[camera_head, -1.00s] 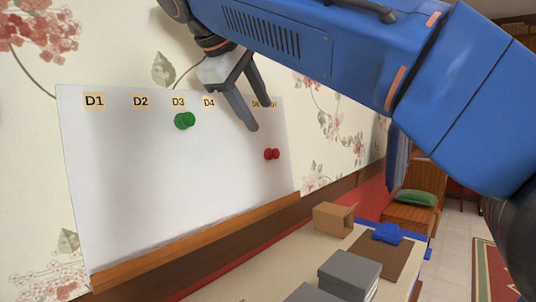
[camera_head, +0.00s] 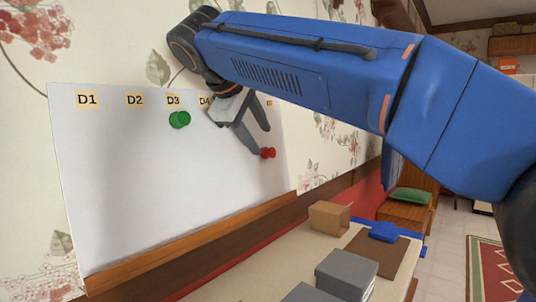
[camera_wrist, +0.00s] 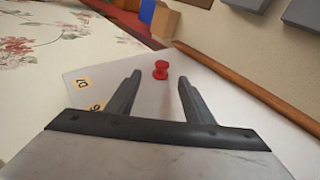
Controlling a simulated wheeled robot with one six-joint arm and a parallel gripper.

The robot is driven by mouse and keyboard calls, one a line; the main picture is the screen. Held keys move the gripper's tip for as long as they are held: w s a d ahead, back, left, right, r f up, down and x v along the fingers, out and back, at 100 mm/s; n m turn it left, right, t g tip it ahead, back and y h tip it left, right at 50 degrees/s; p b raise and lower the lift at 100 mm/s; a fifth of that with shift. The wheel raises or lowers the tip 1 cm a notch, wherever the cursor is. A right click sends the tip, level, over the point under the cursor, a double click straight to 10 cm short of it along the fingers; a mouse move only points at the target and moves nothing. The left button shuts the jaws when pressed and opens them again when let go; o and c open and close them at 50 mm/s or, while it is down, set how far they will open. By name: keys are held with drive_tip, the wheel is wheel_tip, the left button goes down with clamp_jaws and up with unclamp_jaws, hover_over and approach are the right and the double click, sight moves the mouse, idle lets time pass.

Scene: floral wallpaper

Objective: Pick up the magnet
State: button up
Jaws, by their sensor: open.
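A red magnet (camera_head: 268,153) is on the white board (camera_head: 150,200) below the right-hand labels. In the wrist view the red magnet (camera_wrist: 161,70) lies just beyond the fingertips, roughly midway between them. A green magnet (camera_head: 180,119) is on the board under D3. My gripper (camera_head: 262,140) is open and empty, with one fingertip close to the red magnet in the head view. In the wrist view my gripper (camera_wrist: 158,77) shows both fingers spread apart. I cannot tell whether a finger touches the magnet.
The board has a wooden ledge (camera_head: 190,243) along its bottom. A table below holds a cardboard box (camera_head: 329,216), grey boxes (camera_head: 346,275) and a blue item (camera_head: 384,232). The wall is close behind the board. The board's lower left is clear.

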sight(267, 150)
drive_tip(key=shift+x, duration=2.95)
drive_tip(key=shift+s+f, duration=0.1)
drive_tip(key=c, duration=1.1)
